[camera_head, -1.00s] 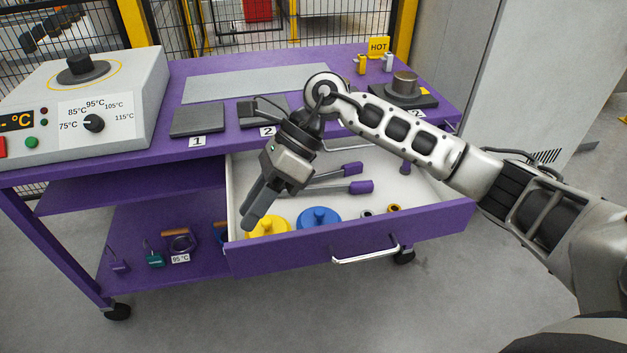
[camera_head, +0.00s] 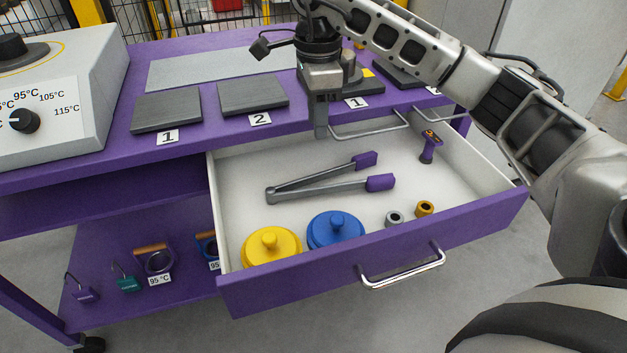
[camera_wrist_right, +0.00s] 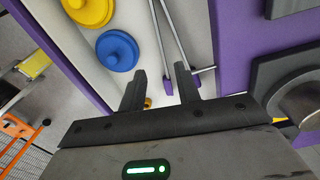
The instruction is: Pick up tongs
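The tongs (camera_head: 330,190) lie in the open drawer, two grey arms with purple ends. Their joined end points left and the purple ends point right. In the right wrist view the tongs (camera_wrist_right: 176,38) run down the picture, with their purple ends close to my fingertips. My right gripper (camera_head: 320,132) points down above the back edge of the drawer, behind the tongs and apart from them. In the right wrist view the fingers of the right gripper (camera_wrist_right: 159,76) are spread, with nothing held. My left gripper is not in view.
The drawer (camera_head: 480,215) also holds a yellow lidded disc (camera_head: 270,246), a blue one (camera_head: 335,230), two small rings (camera_head: 425,208) and a purple-handled tool (camera_head: 430,148). Dark plates (camera_head: 254,95) lie on the purple tabletop above. A grey heater box (camera_head: 80,90) stands at left.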

